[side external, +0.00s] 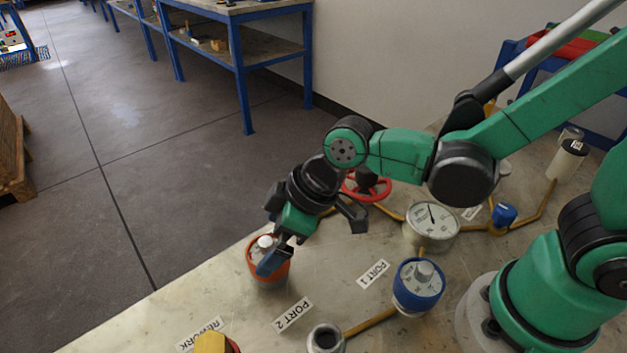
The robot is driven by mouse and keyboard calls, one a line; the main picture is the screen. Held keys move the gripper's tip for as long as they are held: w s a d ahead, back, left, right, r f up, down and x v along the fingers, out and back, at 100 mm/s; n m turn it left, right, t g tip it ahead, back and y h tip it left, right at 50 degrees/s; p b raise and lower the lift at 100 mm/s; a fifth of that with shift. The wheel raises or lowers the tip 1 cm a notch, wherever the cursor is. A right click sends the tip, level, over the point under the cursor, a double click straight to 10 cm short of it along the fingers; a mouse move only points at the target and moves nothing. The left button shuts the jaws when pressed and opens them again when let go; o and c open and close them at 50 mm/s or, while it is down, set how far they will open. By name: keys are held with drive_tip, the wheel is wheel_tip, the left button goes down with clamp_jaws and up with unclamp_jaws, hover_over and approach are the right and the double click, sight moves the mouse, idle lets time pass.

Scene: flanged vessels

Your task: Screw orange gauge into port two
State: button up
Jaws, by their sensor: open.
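The orange gauge (282,276) stands on the bench near its left edge, with a pale knob on top. My gripper (273,258) is over the orange gauge, pointing down. It is open, and a blue finger hides part of the gauge's top. I cannot tell whether the finger touches it. The label "PORT 2" (293,313) lies on the bench. Near it, at the bottom edge, is an open grey round fitting (326,338), joined to a yellow pipe.
A blue gauge (418,285) sits near the "PORT 1" label (373,273). A white dial gauge (431,222) and a red handwheel (366,190) stand behind. A yellow part (211,342) is by the "REWORK" label (200,334).

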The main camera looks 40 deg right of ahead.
drive_tip(key=shift+x, duration=1.4)
drive_tip(key=c, duration=1.4)
drive_tip(key=shift+r, duration=0.2)
wheel_tip(320, 180, up, 19)
drive_tip(key=s+a+f+n+g+y, duration=0.1)
drive_tip(key=s+f+n+g, duration=0.1)
drive_tip(key=s+f+n, duration=0.4)
drive_tip(key=s+f, duration=0.4)
drive_tip(key=s, duration=0.3)
drive_tip(key=shift+f+g+y, duration=0.2)
drive_tip(key=shift+g+y, duration=0.1)
